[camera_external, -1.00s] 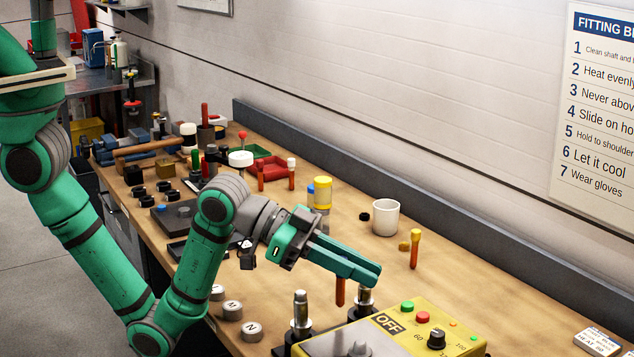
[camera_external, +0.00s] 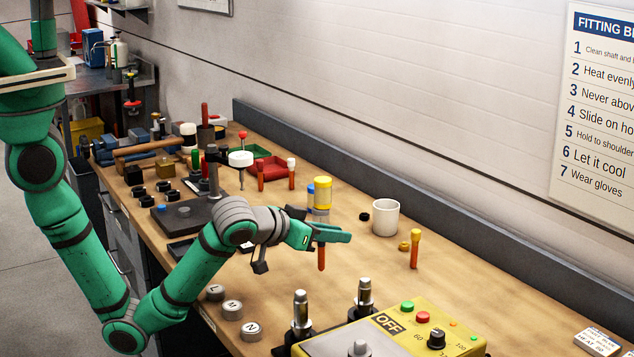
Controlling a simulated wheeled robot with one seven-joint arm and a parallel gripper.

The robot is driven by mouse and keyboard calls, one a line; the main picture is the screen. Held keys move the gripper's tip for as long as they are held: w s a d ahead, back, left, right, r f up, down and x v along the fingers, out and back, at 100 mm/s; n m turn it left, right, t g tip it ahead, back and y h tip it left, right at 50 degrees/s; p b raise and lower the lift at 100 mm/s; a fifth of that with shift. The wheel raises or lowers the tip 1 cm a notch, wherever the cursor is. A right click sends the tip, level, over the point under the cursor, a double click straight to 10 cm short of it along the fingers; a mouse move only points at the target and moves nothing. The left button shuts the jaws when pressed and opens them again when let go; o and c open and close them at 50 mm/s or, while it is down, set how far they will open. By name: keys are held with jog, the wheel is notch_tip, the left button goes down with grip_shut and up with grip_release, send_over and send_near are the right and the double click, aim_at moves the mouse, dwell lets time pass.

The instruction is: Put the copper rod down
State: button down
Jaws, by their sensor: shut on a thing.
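My gripper (camera_external: 338,235) is over the middle of the bench, left of the white mug. It is shut on a copper-coloured rod (camera_external: 321,257), which hangs down upright below the fingers. The rod's upper end is hidden by the fingers. I cannot tell for sure whether its lower end touches the wooden bench top (camera_external: 480,285) or hangs just above it.
A yellow-topped cylinder (camera_external: 322,192) stands behind my gripper. A yellow control box (camera_external: 400,325) and two metal posts (camera_external: 301,313) are in front. Bench around the rod is fairly clear.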

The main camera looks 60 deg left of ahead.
aim_at(324, 245)
jog(key=shift+f, duration=1.4)
jog(key=shift+f, duration=0.15)
jog(key=c, duration=1.7)
grip_release()
jog(key=shift+o, duration=0.2)
jog(key=shift+s+r, duration=0.2)
jog(key=v, duration=1.1)
jog(key=shift+s+r, duration=0.2)
jog(key=shift+s, duration=0.05)
